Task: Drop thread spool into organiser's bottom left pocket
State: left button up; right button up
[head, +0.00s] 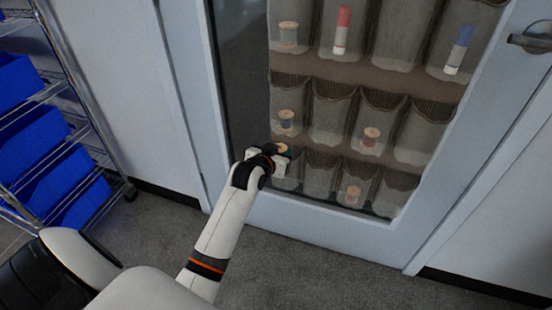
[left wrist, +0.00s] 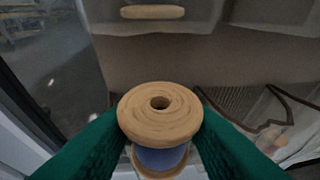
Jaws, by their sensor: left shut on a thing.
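The thread spool (left wrist: 160,120), with wooden ends and blue thread, stands upright between the green fingers of my left gripper (left wrist: 160,135) in the left wrist view. In the head view my left gripper (head: 280,158) is at the organiser's lower left corner, in front of the bottom left pocket (head: 287,182) and near its top edge. The gripper covers part of that pocket and mostly hides the spool there. I cannot tell whether the spool is inside the opening. The organiser (head: 330,72) hangs on the door with rows of clear-fronted pockets. My right gripper is not in view.
Other pockets hold spools, such as one in the pocket above (head: 287,120), and a red marker (head: 342,30) and blue marker (head: 459,48). The door handle (head: 530,40) is at upper right. A rack with blue bins (head: 60,180) stands left.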

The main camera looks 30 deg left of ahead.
pick_arm(q)
jog(key=shift+w+a, duration=0.2)
jog(key=shift+w, duration=0.55)
jog(key=shift+w+a, duration=0.15)
jog(key=shift+w, duration=0.65)
jog(key=shift+w+a, duration=0.2)
jog(key=shift+w, duration=0.55)
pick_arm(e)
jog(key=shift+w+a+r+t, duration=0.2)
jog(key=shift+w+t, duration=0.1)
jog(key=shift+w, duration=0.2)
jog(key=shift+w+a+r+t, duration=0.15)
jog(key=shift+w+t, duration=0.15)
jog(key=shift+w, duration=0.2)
pick_arm(q)
jog(key=o, duration=1)
jog(key=shift+o, duration=0.2)
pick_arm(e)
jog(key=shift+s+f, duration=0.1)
pick_arm(q)
jog(key=shift+s, duration=0.1)
